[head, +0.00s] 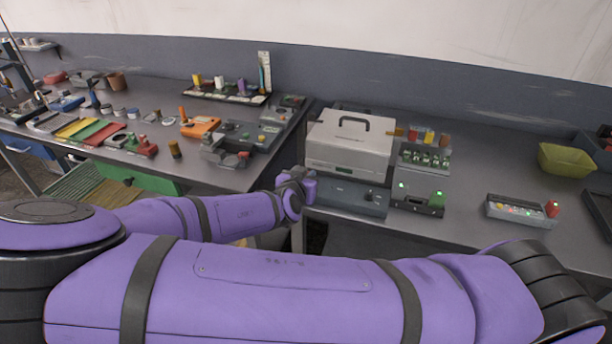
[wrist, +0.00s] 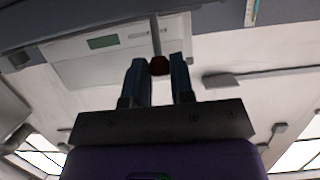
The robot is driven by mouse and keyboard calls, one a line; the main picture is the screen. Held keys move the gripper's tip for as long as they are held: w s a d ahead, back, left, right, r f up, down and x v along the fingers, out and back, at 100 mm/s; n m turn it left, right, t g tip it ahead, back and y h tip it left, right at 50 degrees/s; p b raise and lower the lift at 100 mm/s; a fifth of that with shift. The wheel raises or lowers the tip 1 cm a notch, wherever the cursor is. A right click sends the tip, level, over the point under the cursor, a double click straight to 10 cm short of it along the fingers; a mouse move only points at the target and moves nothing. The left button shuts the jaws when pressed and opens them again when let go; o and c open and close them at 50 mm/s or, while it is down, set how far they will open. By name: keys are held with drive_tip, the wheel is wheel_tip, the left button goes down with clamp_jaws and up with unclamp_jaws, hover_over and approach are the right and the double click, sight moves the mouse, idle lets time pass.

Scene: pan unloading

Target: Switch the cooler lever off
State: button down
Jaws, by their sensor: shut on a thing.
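The cooler (head: 348,146) is a pale box with a dark handle on top, standing on a grey base unit at the centre of the head view. In the wrist view its pale front (wrist: 75,62) shows with a green display. A lever with a thin grey stem and a dark brown knob (wrist: 160,66) stands out before that front. My gripper (wrist: 158,60) is shut on the lever, one finger on each side of the knob. In the head view, my purple wrist is at the cooler's left front corner; the fingertips and lever are not clear there.
A grey control box (head: 418,199) with green lights and a rack of small items (head: 426,155) stand right of the cooler. A button box (head: 522,210) and a yellow-green bowl (head: 566,160) are further right. The left bench (head: 165,100) holds many small items.

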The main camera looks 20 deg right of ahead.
drive_tip(key=shift+f, duration=0.1)
idle(0.3)
drive_tip(key=c, duration=1)
unclamp_jaws()
drive_tip(key=shift+s, duration=0.1)
drive_tip(key=shift+v, duration=5.35)
drive_tip(key=shift+a, duration=0.1)
